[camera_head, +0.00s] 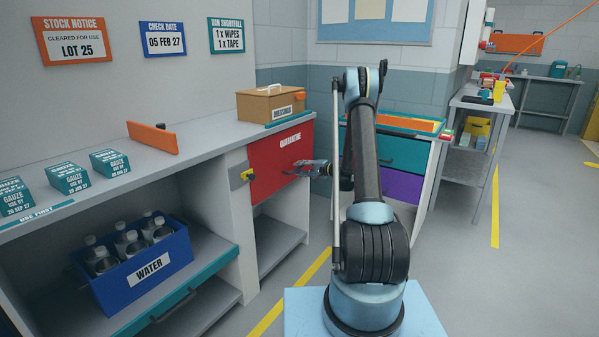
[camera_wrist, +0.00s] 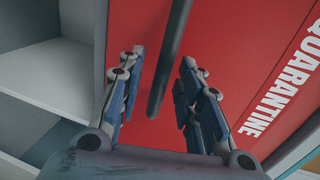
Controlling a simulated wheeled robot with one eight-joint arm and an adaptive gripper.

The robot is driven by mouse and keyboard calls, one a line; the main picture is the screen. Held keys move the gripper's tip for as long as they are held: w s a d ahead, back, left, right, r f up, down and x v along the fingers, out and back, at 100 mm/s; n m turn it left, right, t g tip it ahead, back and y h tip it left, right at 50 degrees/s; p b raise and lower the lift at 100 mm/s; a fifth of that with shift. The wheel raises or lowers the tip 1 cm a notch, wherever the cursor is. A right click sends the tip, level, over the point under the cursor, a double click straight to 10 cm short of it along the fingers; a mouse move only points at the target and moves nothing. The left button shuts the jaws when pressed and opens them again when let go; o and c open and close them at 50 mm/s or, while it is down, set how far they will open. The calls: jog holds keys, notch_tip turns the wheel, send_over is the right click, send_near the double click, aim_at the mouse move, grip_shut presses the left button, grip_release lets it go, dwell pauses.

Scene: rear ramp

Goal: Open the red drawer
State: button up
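The red drawer (camera_head: 268,155), marked QUARANTINE, sits under the counter and looks shut, its front in line with the cabinet. It fills much of the wrist view (camera_wrist: 235,50). Its handle is a dark bar (camera_wrist: 170,60) crossing the wrist view, partly hidden by my gripper in the head view. My gripper (camera_head: 303,163) is at the drawer front. In the wrist view my gripper (camera_wrist: 158,80) is open, with one finger on each side of the bar and visible gaps to it. I cannot tell how deep the bar lies between the fingers.
A yellow latch-like piece (camera_head: 241,176) is on the panel left of the drawer. A cardboard box (camera_head: 266,106) stands on the counter above. A blue WATER crate (camera_head: 132,262) with bottles is on the lower left shelf. Teal (camera_head: 385,150) and purple (camera_head: 399,187) drawers stand behind my arm.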

jog(key=shift+w+a+f, duration=0.1)
jog(key=shift+w+a, duration=0.25)
jog(key=shift+a, duration=0.15)
